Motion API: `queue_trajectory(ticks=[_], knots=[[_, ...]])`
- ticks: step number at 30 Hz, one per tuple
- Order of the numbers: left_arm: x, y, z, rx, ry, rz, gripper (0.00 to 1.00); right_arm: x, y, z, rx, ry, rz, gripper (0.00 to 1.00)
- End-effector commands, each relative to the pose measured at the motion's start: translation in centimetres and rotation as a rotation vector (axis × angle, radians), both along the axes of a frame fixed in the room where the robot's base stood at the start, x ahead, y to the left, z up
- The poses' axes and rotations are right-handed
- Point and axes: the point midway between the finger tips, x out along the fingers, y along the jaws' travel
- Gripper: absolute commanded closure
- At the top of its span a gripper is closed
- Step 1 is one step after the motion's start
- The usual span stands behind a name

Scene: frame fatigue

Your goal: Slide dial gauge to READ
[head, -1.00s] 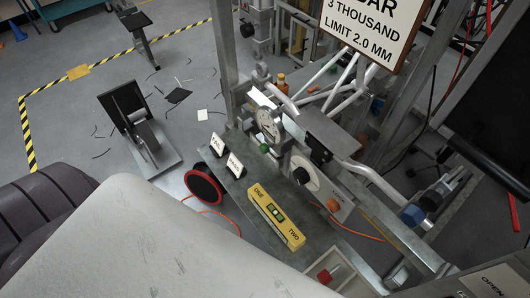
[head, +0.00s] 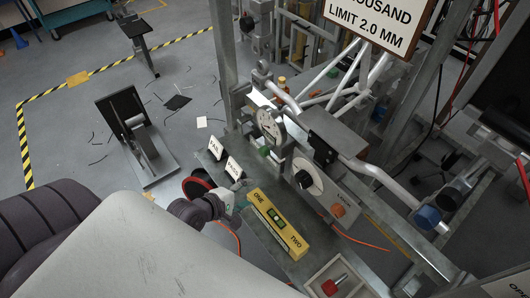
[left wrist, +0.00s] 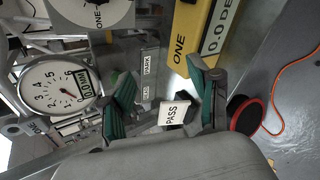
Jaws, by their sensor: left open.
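The dial gauge (head: 271,126) has a round white face and stands upright on the metal fixture in the head view. In the left wrist view the gauge (left wrist: 58,91) is at the left, with a small digital readout on its face. Small PARK (left wrist: 151,64) and READ (left wrist: 146,90) labels lie right of it in that view. My left gripper (head: 236,198) is low beside the bench's left edge, apart from the gauge. In the left wrist view its green-padded fingers (left wrist: 164,80) are open, with nothing held between them. My right gripper is not in view.
A PASS card (head: 234,169) and a FAIL card (head: 215,147) stand near my left gripper. A yellow level block (head: 278,225) lies just right of it. A white panel with a black knob (head: 307,176) is behind the block. A tray (head: 318,284) is at the front.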

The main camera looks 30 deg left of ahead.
Motion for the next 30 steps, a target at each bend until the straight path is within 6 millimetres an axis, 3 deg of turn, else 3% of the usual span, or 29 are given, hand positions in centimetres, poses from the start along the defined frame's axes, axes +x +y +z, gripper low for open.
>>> queue_trajectory(ticks=[3,9,16,30], knots=[[1.6,2.4,2.1,-0.28,-0.058,0.192,0.38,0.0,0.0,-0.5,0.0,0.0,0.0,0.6],[3.0,4.8,4.5,-0.565,-0.114,0.355,0.38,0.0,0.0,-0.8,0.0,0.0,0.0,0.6],[4.9,4.8,4.3,-0.606,-0.122,0.375,0.38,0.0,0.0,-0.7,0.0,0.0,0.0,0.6],[13.8,3.2,1.2,-0.603,-0.121,0.373,0.38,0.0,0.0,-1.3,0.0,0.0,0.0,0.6]])
